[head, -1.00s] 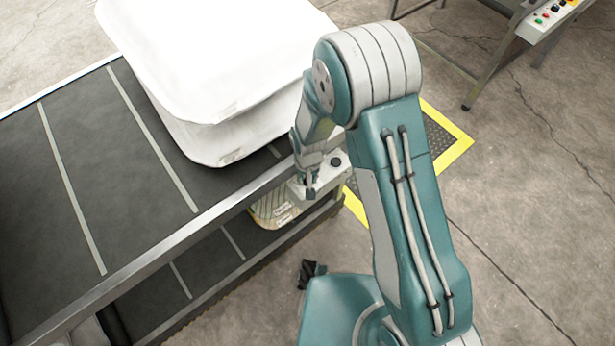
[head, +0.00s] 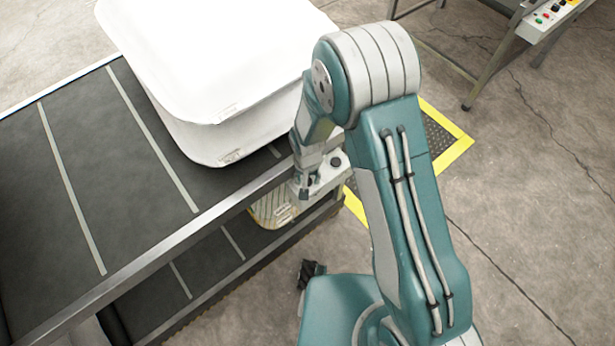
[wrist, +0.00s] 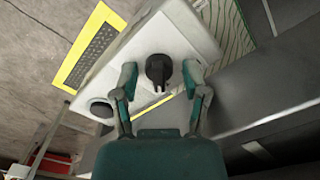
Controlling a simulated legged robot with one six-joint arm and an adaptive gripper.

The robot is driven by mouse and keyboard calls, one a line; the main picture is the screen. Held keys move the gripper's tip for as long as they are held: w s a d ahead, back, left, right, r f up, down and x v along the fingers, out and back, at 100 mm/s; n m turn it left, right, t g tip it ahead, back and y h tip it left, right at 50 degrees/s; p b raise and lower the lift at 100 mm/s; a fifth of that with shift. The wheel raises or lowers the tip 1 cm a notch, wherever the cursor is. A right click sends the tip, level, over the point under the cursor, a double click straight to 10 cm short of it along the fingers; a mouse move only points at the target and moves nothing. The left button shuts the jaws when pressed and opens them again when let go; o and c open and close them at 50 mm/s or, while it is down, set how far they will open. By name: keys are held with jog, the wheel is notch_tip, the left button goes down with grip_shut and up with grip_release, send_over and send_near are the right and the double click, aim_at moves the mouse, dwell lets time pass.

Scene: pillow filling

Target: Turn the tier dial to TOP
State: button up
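The black tier dial (wrist: 158,70) sits on a light control panel (wrist: 145,45) in the wrist view. Its forked end points down in the picture, towards my palm. My gripper (wrist: 160,80) is open, with one finger on each side of the dial and a visible gap on both sides. In the head view my gripper (head: 306,190) is at the panel (head: 328,177) beside the conveyor rail and hides the dial. No readable dial label shows.
A dark round button (wrist: 101,108) is on the same panel, left of the left finger. White pillows (head: 210,60) lie stacked on the dark conveyor (head: 70,190). A metal rail (head: 190,235) runs along its edge. A yellow-edged mat (head: 445,140) lies on the floor.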

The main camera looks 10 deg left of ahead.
dwell(0.3)
notch_tip(320, 180, up, 12)
dwell(0.5)
jog(key=shift+w+a, duration=0.1)
jog(key=s+d+r+t, duration=0.2)
jog(key=d+r, duration=1)
jog(key=r, duration=0.5)
jog(key=s+d+r+m+t, duration=0.1)
jog(key=s+d+r+t, duration=0.2)
jog(key=s+d+r, duration=0.6)
jog(key=s+d, duration=0.3)
jog(key=shift+s+d+m+t, duration=0.15)
jog(key=shift+s+m+t, duration=0.15)
jog(key=shift+s+m, duration=0.1)
jog(key=shift+r, duration=0.1)
